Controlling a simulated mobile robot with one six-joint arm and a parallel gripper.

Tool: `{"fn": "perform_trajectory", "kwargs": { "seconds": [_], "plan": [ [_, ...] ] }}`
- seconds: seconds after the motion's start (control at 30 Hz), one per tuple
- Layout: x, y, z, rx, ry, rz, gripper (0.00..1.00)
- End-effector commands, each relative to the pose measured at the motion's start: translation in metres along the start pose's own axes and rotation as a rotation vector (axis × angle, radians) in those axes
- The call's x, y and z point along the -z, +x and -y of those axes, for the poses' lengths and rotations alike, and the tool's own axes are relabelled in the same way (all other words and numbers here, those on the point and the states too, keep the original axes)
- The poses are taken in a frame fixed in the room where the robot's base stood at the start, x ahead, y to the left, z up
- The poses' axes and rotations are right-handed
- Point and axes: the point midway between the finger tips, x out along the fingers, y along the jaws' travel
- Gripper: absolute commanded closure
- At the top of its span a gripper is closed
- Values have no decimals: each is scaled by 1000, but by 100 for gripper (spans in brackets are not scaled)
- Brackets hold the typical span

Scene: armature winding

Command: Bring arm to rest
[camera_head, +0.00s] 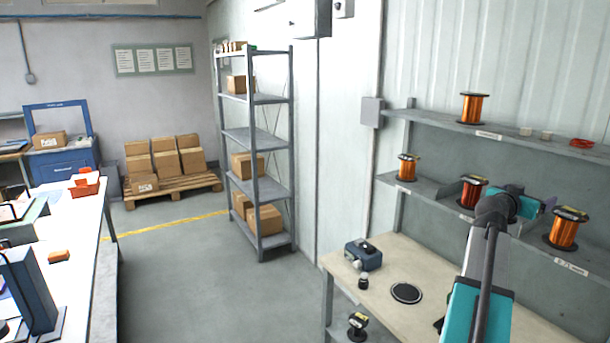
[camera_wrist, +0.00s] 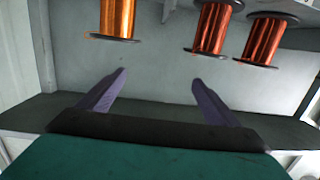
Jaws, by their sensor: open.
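My arm (camera_head: 482,282) rises from the lower right in the head view, and its teal wrist is up at the wall shelf. My gripper (camera_wrist: 158,78) is open in the wrist view, with two dark purple fingers apart and nothing between them. In the wrist view copper wire spools stand beyond the fingertips: one at the upper left (camera_wrist: 117,18), one right of centre (camera_wrist: 212,28) and one at the right (camera_wrist: 269,40). The fingers look apart from the spools.
Shelves hold spools at left (camera_head: 407,167), beside my wrist (camera_head: 471,191), at right (camera_head: 564,229) and on top (camera_head: 474,108). Open floor (camera_head: 190,280) lies left.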

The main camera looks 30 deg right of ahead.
Motion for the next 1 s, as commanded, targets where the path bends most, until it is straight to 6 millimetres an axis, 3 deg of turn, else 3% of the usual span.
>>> {"fn": "perform_trajectory", "kwargs": {
  "seconds": [0.23,0.47,0.77,1.0],
  "plan": [
    [-53,-21,55,61,-33,92,15],
    [-129,-63,129,155,-97,227,15],
    [-229,-138,213,287,-209,404,15],
    [-307,-213,266,402,-318,541,15]
  ]
}}
